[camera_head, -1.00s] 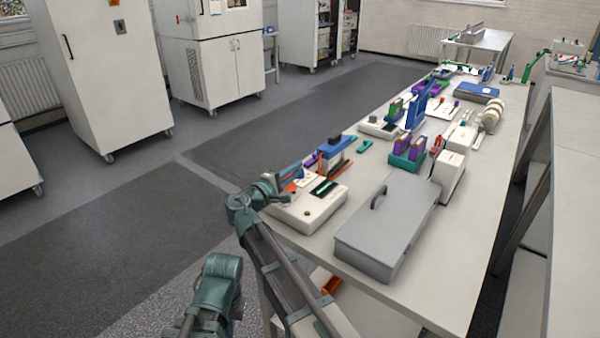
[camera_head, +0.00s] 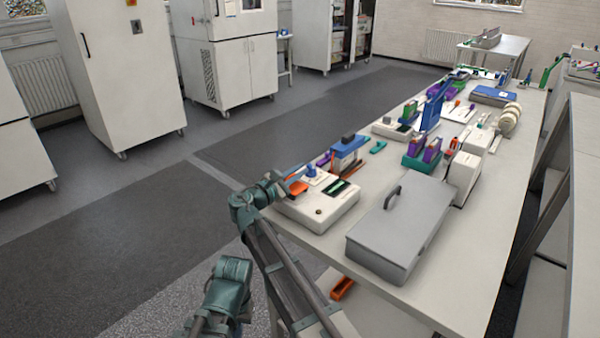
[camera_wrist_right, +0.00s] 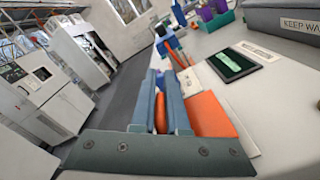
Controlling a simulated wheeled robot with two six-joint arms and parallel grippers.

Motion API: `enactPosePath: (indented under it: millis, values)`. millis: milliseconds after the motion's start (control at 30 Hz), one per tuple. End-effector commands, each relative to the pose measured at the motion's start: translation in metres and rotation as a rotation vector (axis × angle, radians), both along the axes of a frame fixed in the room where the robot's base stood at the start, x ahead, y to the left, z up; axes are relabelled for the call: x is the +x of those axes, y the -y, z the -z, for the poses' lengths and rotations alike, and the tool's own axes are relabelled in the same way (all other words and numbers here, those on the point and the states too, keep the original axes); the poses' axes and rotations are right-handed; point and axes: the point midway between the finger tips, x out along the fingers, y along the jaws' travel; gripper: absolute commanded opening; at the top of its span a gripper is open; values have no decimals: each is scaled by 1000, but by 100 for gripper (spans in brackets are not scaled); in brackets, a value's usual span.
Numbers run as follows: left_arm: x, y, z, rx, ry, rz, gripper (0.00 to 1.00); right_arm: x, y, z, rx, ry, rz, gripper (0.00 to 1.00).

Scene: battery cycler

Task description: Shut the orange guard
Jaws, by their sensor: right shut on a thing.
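The fingers also show in the wrist view (camera_wrist_right: 165,78). They hide part of the guard, and I cannot tell its exact tilt. My left gripper is not in view.
A grey lidded case (camera_head: 400,228) stands right of the unit. A blue-topped device (camera_head: 349,150) and a green rack (camera_head: 422,160) stand behind. The bench's front right corner (camera_head: 470,285) is clear. An orange item (camera_head: 342,288) lies below the bench.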

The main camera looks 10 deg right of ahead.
Motion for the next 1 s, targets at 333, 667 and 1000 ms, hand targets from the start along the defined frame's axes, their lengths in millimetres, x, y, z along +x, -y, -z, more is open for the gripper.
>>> enactPosePath:
  millis: [333,667,1000]
  values:
    - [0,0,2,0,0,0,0,0,0,3,-31,-43,2,0]
    - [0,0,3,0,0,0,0,0,-1,3,-31,-43,2,0]
    - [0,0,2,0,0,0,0,1,-1,2,-32,-42,1,25]
